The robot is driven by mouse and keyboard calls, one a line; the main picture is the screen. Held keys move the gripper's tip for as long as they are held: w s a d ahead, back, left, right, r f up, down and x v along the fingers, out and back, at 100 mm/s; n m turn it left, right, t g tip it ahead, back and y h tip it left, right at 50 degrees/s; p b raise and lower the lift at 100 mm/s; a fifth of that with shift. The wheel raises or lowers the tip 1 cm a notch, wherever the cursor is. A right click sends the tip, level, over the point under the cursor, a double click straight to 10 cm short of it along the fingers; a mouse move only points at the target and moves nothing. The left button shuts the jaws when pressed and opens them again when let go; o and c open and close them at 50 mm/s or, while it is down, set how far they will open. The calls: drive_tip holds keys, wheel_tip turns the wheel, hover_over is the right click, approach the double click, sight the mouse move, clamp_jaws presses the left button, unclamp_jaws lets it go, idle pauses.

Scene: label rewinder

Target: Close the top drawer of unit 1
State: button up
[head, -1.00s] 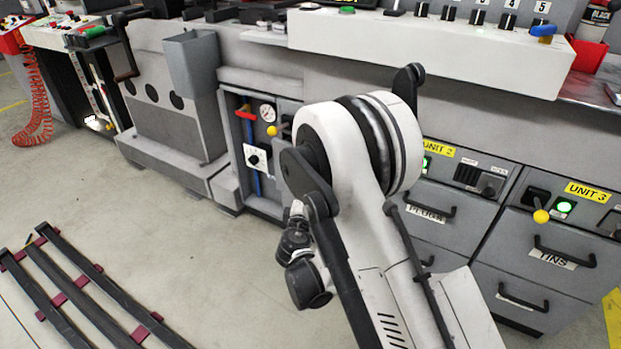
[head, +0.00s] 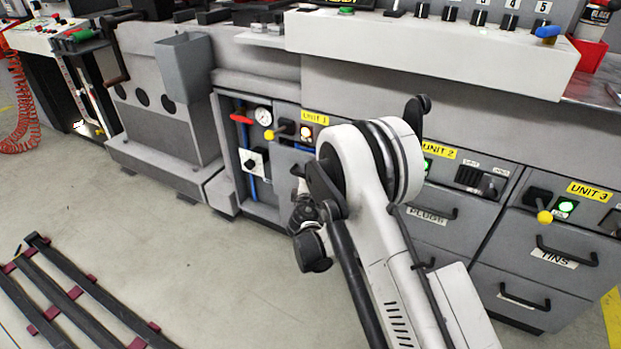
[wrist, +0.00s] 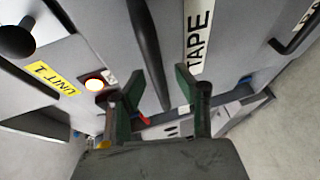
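The yellow UNIT 1 label (head: 315,118) marks the unit just left of my arm. It also shows in the wrist view (wrist: 50,78), beside a lit button. In the wrist view a grey drawer front (wrist: 172,60) bears a white TAPE label (wrist: 198,35) and a long dark handle (wrist: 147,45). My gripper (wrist: 158,80) is open, its green-sided fingers apart, and the handle appears between them in the picture. I cannot tell whether they touch it. In the head view my arm hides most of the drawer front, and how far it stands out is unclear.
A red valve handle (head: 241,118) and gauge (head: 263,116) sit left of the unit. A yellow-knobbed lever (head: 269,135) juts out near the UNIT 1 label. UNIT 2 (head: 439,149) and UNIT 3 (head: 590,191) are to the right. A dark rack (head: 75,293) lies on the floor; the floor between is clear.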

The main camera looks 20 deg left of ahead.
drive_tip(key=shift+w, duration=0.15)
drive_tip(key=shift+c, duration=0.2)
clamp_jaws()
drive_tip(key=w, duration=0.3)
drive_tip(key=shift+w+d, duration=0.3)
drive_tip(key=shift+d, duration=0.05)
drive_tip(key=shift+o, duration=0.2)
unclamp_jaws()
drive_tip(key=shift+s, duration=0.15)
